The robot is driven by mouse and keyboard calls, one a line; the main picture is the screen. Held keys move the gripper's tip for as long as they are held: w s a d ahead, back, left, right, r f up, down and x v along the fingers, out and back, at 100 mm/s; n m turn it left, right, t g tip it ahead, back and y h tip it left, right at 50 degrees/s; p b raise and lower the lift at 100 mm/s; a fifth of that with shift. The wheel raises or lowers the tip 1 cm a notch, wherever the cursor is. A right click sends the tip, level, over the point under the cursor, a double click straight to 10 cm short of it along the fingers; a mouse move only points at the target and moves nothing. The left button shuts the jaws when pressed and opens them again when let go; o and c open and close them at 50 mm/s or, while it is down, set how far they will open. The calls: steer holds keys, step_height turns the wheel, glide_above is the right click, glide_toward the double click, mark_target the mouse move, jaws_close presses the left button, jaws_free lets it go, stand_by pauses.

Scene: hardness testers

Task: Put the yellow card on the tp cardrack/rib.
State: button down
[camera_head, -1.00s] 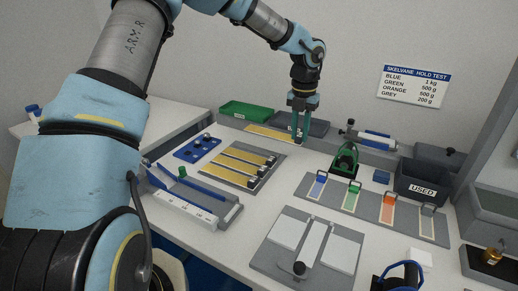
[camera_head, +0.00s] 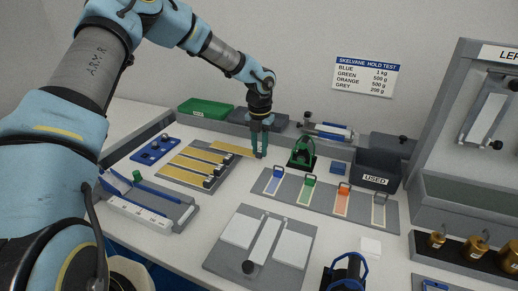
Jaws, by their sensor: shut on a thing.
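My gripper (camera_head: 259,154) is shut on the right end of a yellow card (camera_head: 230,148). The card is a long flat strip lying roughly level, its free end pointing left. It is at the far edge of the grey card rack (camera_head: 209,186), beside the rack's rearmost card. I cannot tell whether the held card touches the rack or the bench. Several yellow cards (camera_head: 186,171) with dark clips at their right ends lie on the rack. The rack's rib cannot be made out clearly at this size.
A green tray (camera_head: 205,108) and a grey tray stand behind the rack. A blue plate (camera_head: 154,150) is on its left. A green-handled black stand (camera_head: 302,152) is close right of my gripper. A black USED bin (camera_head: 377,170) and a panel of coloured strips (camera_head: 309,199) are farther right.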

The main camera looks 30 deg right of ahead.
steer(key=shift+f, duration=0.5)
steer(key=shift+f, duration=0.15)
steer(key=c, duration=0.7)
jaws_free()
step_height(320, 180, up, 12)
steer(key=b, duration=0.2)
steer(key=s+a+n, duration=0.1)
steer(key=a+n, duration=2.3)
steer(key=a, duration=0.1)
steer(key=s+a+n, duration=0.4)
steer(key=a+n, duration=0.4)
steer(key=n, duration=0.2)
steer(key=s+a+r+n+t, duration=0.1)
steer(key=s+a+n, duration=0.3)
steer(key=a+n, duration=0.4)
steer(key=n, duration=0.3)
steer(key=shift+a+t, duration=0.25)
steer(key=shift+t, duration=0.05)
steer(key=shift+r, duration=0.1)
